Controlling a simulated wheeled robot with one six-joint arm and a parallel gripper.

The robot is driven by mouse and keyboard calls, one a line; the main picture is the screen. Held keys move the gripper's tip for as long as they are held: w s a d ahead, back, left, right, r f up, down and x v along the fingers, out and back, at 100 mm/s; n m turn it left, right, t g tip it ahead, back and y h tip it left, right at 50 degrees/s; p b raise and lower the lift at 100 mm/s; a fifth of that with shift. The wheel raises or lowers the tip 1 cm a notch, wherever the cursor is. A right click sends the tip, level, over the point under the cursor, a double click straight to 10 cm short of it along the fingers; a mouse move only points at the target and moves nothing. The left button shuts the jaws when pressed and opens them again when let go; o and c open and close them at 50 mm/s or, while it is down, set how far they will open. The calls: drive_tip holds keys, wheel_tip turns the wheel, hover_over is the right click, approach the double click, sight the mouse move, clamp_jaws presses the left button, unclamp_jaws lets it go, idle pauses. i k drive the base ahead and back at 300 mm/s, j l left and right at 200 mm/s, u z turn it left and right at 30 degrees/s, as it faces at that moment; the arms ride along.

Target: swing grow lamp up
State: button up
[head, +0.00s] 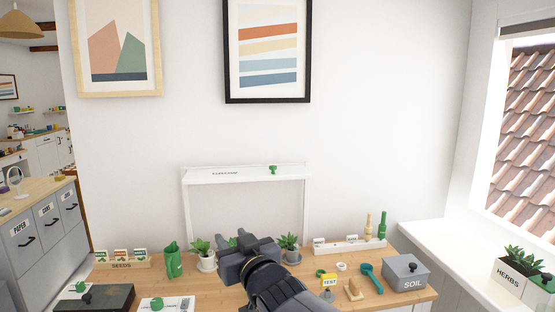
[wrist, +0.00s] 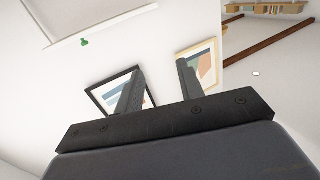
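The grow lamp (head: 225,173) is a white frame at the back of the desk against the wall. Its top bar carries small dark lettering, too blurred to read, and a green knob (head: 273,169). The white bar (wrist: 75,18) and green knob (wrist: 84,42) also show at the upper left of the wrist view. My gripper (head: 240,252) is over the desk, in front of the frame, lower than the bar and apart from the knob. In the wrist view its two fingers (wrist: 159,80) stand apart with nothing between them. It hides part of the plants behind.
Potted plants (head: 289,247), a green watering can (head: 173,260), a seed rack (head: 122,261) and a grey soil box (head: 406,272) stand on the desk (head: 216,292).

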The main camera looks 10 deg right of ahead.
sight(272, 172)
drive_tip(key=i+l, duration=0.35)
drive_tip(key=i, duration=0.15)
drive_tip(key=i+l, duration=0.65)
drive_tip(key=i, duration=0.3)
